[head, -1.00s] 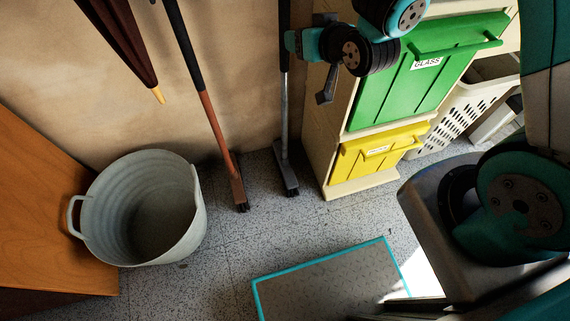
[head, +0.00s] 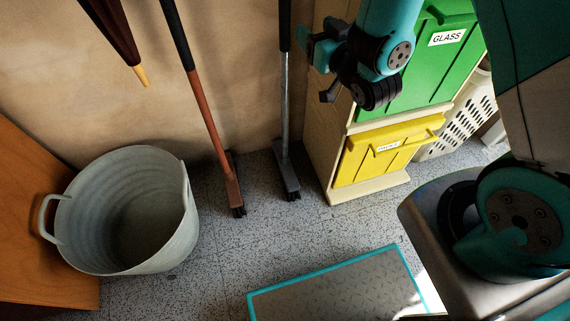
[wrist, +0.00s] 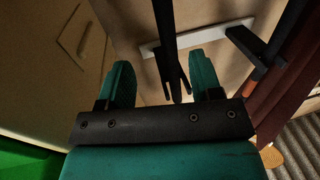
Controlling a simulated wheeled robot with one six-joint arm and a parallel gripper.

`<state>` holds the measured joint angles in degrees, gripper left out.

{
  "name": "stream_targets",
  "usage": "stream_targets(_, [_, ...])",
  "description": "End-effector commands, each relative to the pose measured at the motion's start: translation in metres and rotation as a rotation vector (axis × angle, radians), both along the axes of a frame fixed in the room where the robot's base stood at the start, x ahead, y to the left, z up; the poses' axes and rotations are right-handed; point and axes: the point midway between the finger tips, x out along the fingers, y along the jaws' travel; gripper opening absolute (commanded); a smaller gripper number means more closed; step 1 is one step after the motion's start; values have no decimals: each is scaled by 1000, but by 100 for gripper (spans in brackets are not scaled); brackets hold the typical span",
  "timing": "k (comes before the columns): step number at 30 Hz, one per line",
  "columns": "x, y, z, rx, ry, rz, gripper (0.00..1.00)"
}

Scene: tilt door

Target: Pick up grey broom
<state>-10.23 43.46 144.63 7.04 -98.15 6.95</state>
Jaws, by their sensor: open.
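The grey broom (head: 285,105) stands upright against the wall, left of the cabinet. It has a black grip, a grey shaft and a dark head on the floor. My gripper (head: 308,48) is beside its upper shaft in the head view, just to the right. In the wrist view my gripper (wrist: 162,78) is open, with its teal fingers apart. A dark handle (wrist: 166,35), seemingly the grey broom's, shows between the fingers in that view. I cannot tell its depth relative to the fingertips, and no grip on it shows.
An orange-shafted broom (head: 207,115) leans to the left, with a dark umbrella (head: 112,30) beyond it. A grey tub (head: 85,210) stands at left. The cabinet with green (head: 440,60) and yellow (head: 375,155) doors is close on the right. A pale wall rail (wrist: 200,38) lies behind the handles.

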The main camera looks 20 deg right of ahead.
Motion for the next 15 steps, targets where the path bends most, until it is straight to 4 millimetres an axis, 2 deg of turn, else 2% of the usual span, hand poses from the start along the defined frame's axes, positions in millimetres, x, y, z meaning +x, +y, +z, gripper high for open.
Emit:
stream_targets(3, [30,7,5,0,-5,1,59])
stream_targets(9, [69,15,6,-1,-1,2,59])
stream_targets(15, [86,18,4,0,0,1,59])
